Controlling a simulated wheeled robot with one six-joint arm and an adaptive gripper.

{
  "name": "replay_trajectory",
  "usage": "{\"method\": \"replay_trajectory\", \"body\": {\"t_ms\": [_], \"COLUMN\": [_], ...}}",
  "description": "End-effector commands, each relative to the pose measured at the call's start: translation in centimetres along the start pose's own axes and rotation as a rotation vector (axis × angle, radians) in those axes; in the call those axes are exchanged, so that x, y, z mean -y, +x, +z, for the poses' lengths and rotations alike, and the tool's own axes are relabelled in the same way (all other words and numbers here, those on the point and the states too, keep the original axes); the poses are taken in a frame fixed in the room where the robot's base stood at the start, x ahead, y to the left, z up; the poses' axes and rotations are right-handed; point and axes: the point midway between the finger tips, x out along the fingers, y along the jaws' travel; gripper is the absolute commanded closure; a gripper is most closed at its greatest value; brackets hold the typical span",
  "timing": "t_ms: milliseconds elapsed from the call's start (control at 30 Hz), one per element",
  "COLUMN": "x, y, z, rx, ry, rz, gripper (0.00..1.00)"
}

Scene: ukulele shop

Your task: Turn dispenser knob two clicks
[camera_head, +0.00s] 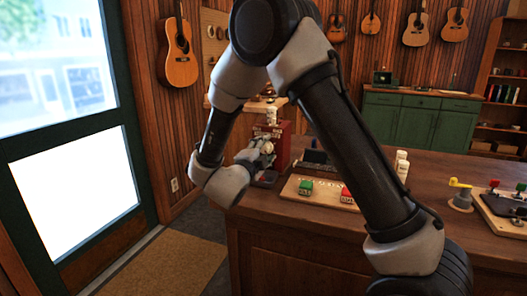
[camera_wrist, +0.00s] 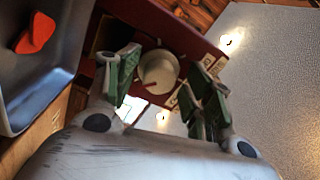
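The dispenser (camera_head: 284,143) is a dark red box on the left end of the wooden counter; its red face (camera_wrist: 190,42) also fills the upper middle of the wrist view. Its round cream knob (camera_wrist: 158,72) sits on that face, with a small red mark near its lower edge. My gripper (camera_wrist: 165,67) is open, its green-padded fingers on either side of the knob. A gap shows between the knob and the right finger; contact on the left is unclear. In the head view my gripper (camera_head: 262,150) is at the dispenser's front, and the knob is hidden there.
A grey tray (camera_wrist: 58,85) with a red-orange piece (camera_wrist: 36,34) lies left of the fingers. On the counter (camera_head: 420,200), a wooden board (camera_head: 325,197) holds a green block (camera_head: 305,187) and a red block (camera_head: 346,195). White bottles (camera_head: 402,168) stand behind my arm.

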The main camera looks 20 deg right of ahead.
Motion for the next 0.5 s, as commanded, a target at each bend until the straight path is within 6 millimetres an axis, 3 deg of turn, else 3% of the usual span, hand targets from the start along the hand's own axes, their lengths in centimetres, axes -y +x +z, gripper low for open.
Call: {"method": "replay_trajectory", "body": {"t_ms": [167,500], "x": [-0.1,0.0], "y": [-1.1,-8.4], "z": [0.1,0.1], "rx": [0.004,0.005], "ry": [-0.001,-0.001], "rz": [0.0,-0.001], "gripper": [0.49,0.49]}}
